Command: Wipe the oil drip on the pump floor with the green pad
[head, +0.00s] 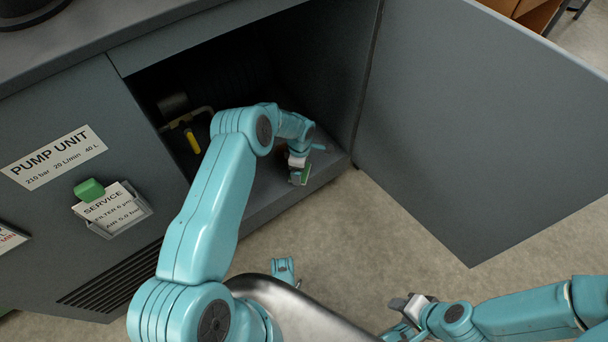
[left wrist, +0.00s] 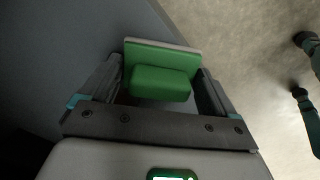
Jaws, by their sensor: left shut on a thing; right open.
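My left arm reaches into the open pump cabinet. My left gripper (head: 298,166) is near the right side of the opening, above the grey pump floor (head: 262,192). It is shut on the green pad (head: 305,176). In the left wrist view the pad's green grip block (left wrist: 160,83) sits between the two fingers, with a wider green plate and a pale edge beyond it. I cannot tell whether the pad touches the floor. I cannot make out an oil drip in either view. My right gripper (head: 402,318) is open and empty outside the cabinet, low in the head view.
The cabinet door (head: 480,120) stands wide open on the right. A yellow-handled part (head: 193,140) and dark pump parts are inside at the left. Open concrete floor (head: 370,230) lies before the door.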

